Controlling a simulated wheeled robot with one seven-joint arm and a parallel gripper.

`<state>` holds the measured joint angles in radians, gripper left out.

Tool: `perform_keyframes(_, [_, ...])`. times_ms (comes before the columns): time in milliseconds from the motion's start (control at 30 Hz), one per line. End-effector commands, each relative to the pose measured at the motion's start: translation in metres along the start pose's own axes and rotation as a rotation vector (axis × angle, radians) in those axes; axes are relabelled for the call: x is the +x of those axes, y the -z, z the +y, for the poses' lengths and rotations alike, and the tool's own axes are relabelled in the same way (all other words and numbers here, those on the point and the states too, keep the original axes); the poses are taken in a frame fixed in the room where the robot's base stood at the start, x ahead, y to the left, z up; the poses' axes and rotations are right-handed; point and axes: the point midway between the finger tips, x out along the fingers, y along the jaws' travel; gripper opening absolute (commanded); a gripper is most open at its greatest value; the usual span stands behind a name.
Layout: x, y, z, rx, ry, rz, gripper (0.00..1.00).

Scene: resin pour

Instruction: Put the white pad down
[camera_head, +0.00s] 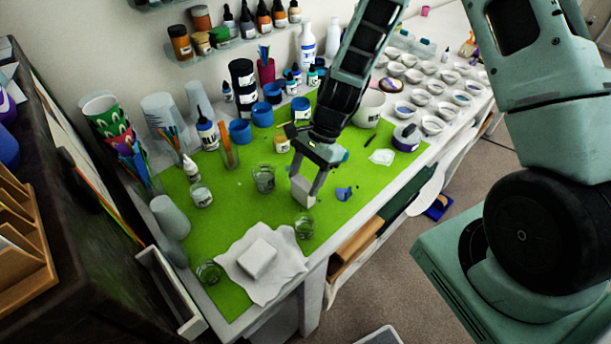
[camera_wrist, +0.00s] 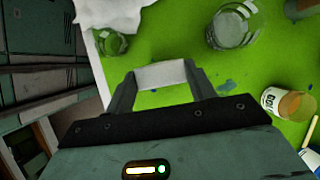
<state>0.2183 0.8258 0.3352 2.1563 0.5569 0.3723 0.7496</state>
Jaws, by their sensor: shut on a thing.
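My gripper (camera_head: 306,184) is over the green mat (camera_head: 240,180) on the worktable. It is shut on a white pad (camera_head: 303,190), which hangs between the fingertips. In the wrist view the white pad (camera_wrist: 161,75) spans the gap between both fingers, with green mat behind it. I cannot tell whether its lower edge touches the mat. Another white block (camera_head: 258,258) lies on a crumpled white cloth (camera_head: 278,268) at the near end of the mat.
Glass jars stand close by: one (camera_head: 264,179) left of my gripper, one (camera_head: 304,226) in front, one (camera_head: 209,272) near the corner. A blue scrap (camera_head: 344,193) lies to the right. Bottles and blue cups (camera_head: 240,132) stand behind.

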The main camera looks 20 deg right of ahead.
Motion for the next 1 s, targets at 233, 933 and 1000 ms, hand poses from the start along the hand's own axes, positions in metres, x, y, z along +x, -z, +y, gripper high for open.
perform_keyframes(233, [0.0066, 0.0033, -0.0003, -0.001, 0.001, 0.000, 0.13])
perform_keyframes(933, [0.0043, 0.0022, -0.0003, -0.001, 0.001, 0.001, 0.77])
perform_keyframes(1000, [0.0009, 0.0039, -0.0009, -0.001, 0.003, 0.003, 0.77])
